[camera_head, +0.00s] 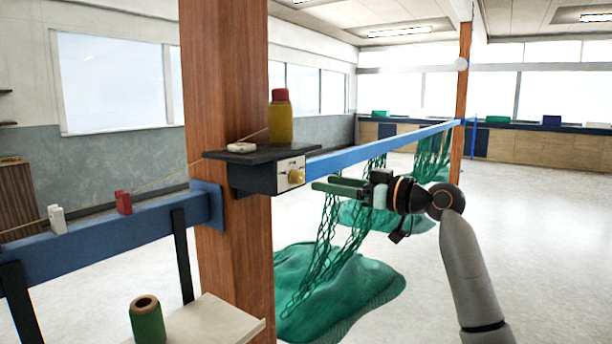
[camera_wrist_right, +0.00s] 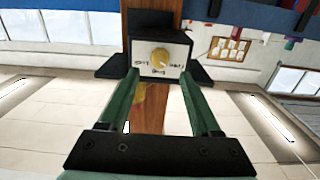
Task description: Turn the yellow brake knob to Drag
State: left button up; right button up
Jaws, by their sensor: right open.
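The yellow brake knob (camera_head: 296,177) sits on a pale plate on the front of a dark box (camera_head: 255,179) fixed to the wooden post. In the right wrist view the knob (camera_wrist_right: 160,57) is round, with a labelled plate (camera_wrist_right: 142,49) around it; the small lettering is too blurred to read. My right gripper (camera_head: 335,187) is open, with its green fingers pointing at the knob from the right. In the wrist view its fingertips (camera_wrist_right: 158,82) are spread to either side below the knob, apart from it, with nothing between them. My left gripper is not in view.
A dark shelf (camera_head: 262,153) above the box carries a yellow bottle with a red cap (camera_head: 280,118) and a white piece (camera_head: 241,147). The wooden post (camera_head: 228,60) stands behind. Green netting (camera_head: 340,285) hangs and lies below the blue rail (camera_head: 385,143). A green spool (camera_head: 147,322) stands lower left.

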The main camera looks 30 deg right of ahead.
aim_at(302, 179)
jog(key=p+x, duration=0.1)
jog(key=x, duration=0.5)
jog(key=shift+w, duration=0.15)
grip_shut()
dwell(0.4)
